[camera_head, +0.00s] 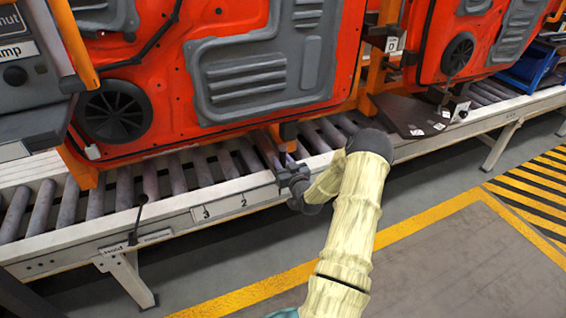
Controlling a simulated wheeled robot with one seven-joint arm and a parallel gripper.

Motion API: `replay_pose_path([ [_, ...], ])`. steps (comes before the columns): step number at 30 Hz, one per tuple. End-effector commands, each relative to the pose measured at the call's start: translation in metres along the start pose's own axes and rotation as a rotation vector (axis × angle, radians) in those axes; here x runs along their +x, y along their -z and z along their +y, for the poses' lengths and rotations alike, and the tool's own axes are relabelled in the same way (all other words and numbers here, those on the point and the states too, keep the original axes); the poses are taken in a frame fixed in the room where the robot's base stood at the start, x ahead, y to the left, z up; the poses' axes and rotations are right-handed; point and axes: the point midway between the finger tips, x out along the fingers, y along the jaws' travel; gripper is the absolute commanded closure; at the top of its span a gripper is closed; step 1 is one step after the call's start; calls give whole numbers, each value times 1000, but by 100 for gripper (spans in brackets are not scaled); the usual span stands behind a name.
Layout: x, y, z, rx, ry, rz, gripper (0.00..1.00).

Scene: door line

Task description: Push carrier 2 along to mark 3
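A roller conveyor (60,243) carries red door panels on orange frames. The middle red door panel (160,65) stands upright, with a black speaker at its lower left. Its orange frame (84,172) reaches down to the rollers. I cannot read a carrier number 2 on any frame. Mark 3 (206,212) and mark 2 (244,200) are on white plates along the conveyor's front rail. My gripper (291,176) is over the front rail, right of mark 2, just below an orange frame foot (288,132). I cannot tell whether they touch. The fingers are small and dark.
A second red door panel (480,35) stands right, behind a dark plate (415,112) overhanging the rail. A grey machine (25,75) stands at left. A black lever (138,218) sticks up at the front rail. The floor in front is clear, with yellow lines.

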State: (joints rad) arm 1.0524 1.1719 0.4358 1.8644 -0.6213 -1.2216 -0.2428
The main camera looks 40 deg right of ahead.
Motion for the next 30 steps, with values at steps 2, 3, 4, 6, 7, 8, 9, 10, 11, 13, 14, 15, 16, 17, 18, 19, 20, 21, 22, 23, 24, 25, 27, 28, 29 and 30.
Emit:
replay_pose_path([
  [2, 0, 0, 0, 0, 0, 0, 84],
  [3, 0, 0, 0, 0, 0, 0, 92],
  [4, 0, 0, 0, 0, -1, 0, 94],
  [6, 0, 0, 0, 0, -1, 0, 94],
  [7, 0, 0, 0, 0, 0, 0, 94],
  [8, 0, 0, 0, 0, 0, 0, 94],
  [9, 0, 0, -1, 0, 0, 0, 94],
  [10, 0, 0, -1, 0, 0, 0, 94],
  [11, 0, 0, -2, 0, 0, 0, 94],
  [13, 0, 0, -4, 0, 1, 1, 94],
  [14, 0, 0, -6, 0, 2, 1, 94],
  [15, 1, 0, -7, 0, 3, 1, 94],
  [16, 1, 0, -9, 0, 4, 1, 94],
  [17, 1, 0, -10, 0, 5, 1, 94],
  [18, 1, 0, -12, 1, 7, 1, 94],
  [19, 1, 0, -14, 1, 8, 1, 94],
  [20, 1, 0, -15, 1, 10, 1, 94],
  [21, 2, 0, -18, 1, 12, 0, 94],
  [22, 2, 0, -19, 2, 13, 0, 94],
  [23, 2, 0, -21, 2, 15, 0, 94],
  [24, 2, 0, -23, 3, 17, 0, 94],
  [25, 2, 0, -25, 3, 18, 0, 94],
  [27, 2, 0, -28, 4, 21, 0, 94],
  [28, 2, 0, -30, 4, 22, 0, 93],
  [29, 2, 0, -31, 5, 22, 0, 93],
  [30, 2, 0, -32, 5, 23, 0, 94],
])
